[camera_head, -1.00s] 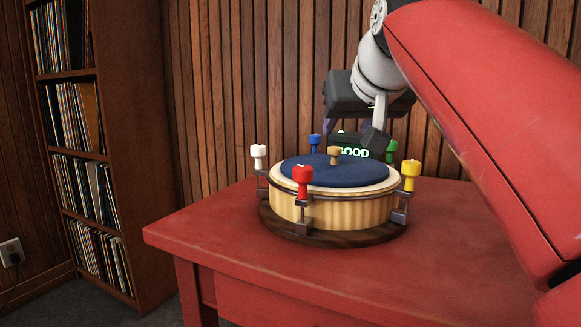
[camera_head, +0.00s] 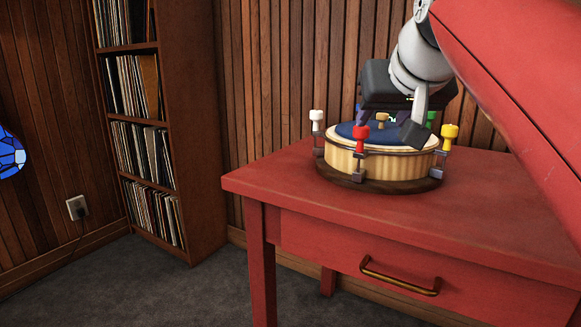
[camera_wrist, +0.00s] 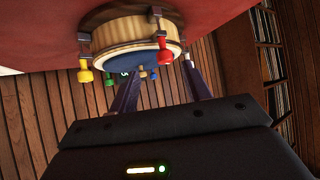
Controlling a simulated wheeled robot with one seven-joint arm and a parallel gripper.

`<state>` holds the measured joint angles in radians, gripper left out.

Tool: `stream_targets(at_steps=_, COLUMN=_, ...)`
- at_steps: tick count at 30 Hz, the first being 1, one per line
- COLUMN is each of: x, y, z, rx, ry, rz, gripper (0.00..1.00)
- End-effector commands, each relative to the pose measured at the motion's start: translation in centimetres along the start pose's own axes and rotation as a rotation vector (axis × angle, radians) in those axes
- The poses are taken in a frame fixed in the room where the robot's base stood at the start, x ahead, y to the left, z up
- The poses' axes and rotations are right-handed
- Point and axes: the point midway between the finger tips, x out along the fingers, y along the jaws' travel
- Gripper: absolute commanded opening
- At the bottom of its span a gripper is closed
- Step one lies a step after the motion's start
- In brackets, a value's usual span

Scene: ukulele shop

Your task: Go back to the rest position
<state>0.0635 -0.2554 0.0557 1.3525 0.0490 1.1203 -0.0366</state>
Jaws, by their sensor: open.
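My gripper (camera_head: 387,122) hangs above and behind a round wooden drum-like device in the head view, its dark body covering part of the device's back. In the wrist view my gripper (camera_wrist: 162,88) shows two spread fingers with nothing between them that I can see held. The device (camera_head: 372,165) has a blue top, a dark round base and coloured pegs: white (camera_head: 317,121), red (camera_head: 361,140), yellow (camera_head: 449,136) and others partly hidden. A small tan knob (camera_head: 381,120) stands on the blue top. I cannot tell whether a finger touches the device.
The device stands on a red table (camera_head: 280,190) with a brass drawer handle (camera_head: 400,276). A tall record shelf (camera_head: 195,130) stands left of it against the wood-panelled wall. Grey carpet (camera_head: 170,290) is open at the front left. A wall outlet (camera_head: 77,207) has a cord.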

Motion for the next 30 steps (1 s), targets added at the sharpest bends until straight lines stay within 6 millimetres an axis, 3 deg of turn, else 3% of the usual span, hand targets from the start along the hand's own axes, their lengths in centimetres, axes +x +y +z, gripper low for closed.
stream_targets(at_steps=5, x=0.2, y=0.0, z=2.6, rx=0.003, ry=-0.045, rz=0.005, gripper=0.48)
stream_targets(at_steps=11, x=0.9, y=0.2, z=7.5, rx=0.009, ry=-0.121, rz=0.012, gripper=0.48)
stream_targets(at_steps=14, x=1.2, y=0.2, z=11.2, rx=0.013, ry=-0.174, rz=0.016, gripper=0.48)
stream_targets(at_steps=21, x=2.0, y=0.5, z=24.5, rx=0.022, ry=-0.336, rz=0.023, gripper=0.48)
stream_targets(at_steps=24, x=2.2, y=0.5, z=28.9, rx=0.025, ry=-0.385, rz=0.024, gripper=0.48)
stream_targets(at_steps=27, x=2.4, y=0.5, z=31.8, rx=0.026, ry=-0.415, rz=0.024, gripper=0.48)
stream_targets(at_steps=30, x=2.5, y=0.5, z=33.1, rx=0.026, ry=-0.429, rz=0.023, gripper=0.48)
